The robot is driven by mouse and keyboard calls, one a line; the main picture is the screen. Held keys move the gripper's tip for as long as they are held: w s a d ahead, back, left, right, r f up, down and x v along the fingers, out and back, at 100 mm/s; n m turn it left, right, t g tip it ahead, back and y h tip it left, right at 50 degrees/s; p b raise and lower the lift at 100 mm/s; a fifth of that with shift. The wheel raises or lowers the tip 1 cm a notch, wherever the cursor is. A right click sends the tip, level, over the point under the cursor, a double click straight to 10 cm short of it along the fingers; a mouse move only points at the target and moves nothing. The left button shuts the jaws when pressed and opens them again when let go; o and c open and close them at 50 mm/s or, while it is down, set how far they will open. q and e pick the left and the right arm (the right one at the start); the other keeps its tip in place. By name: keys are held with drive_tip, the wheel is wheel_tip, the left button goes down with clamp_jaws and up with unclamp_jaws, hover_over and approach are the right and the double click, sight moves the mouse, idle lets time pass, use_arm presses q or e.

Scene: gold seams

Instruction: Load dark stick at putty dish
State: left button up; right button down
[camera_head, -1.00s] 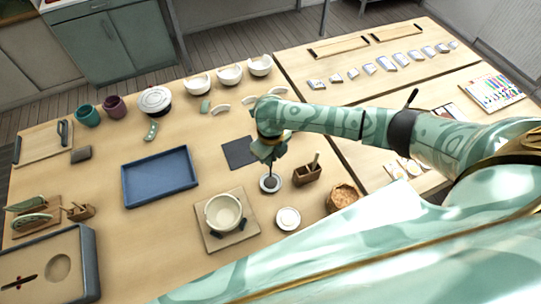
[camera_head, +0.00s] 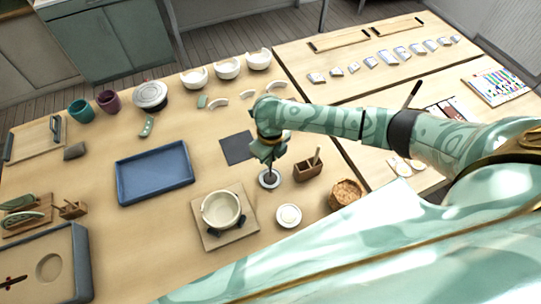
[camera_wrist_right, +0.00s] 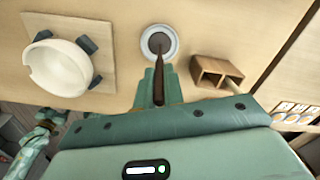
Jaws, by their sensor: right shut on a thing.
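My right gripper (camera_head: 269,158) is shut on a thin dark stick (camera_wrist_right: 159,82). It holds the stick pointing down over a small white dish (camera_head: 262,184) with dark grey contents. In the right wrist view the stick's far end overlaps the grey middle of the dish (camera_wrist_right: 176,43). I cannot tell how deep the tip sits. A second small white dish with pale contents (camera_head: 288,215) stands nearer to me.
A wooden block holder (camera_head: 306,170) stands close to the right of the dish. A cream bowl (camera_head: 221,209) rests on a board at the left, and a basket of brown bits (camera_head: 346,193) is at the right. A blue tray (camera_head: 155,172) lies further left.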

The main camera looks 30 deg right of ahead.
drive_tip(key=shift+f+b, duration=0.3)
drive_tip(key=shift+f, duration=0.2)
idle(0.4)
idle(1.2)
wheel_tip(320, 180, up, 7)
drive_tip(key=p, duration=0.7)
drive_tip(key=shift+p, duration=0.4)
idle(0.3)
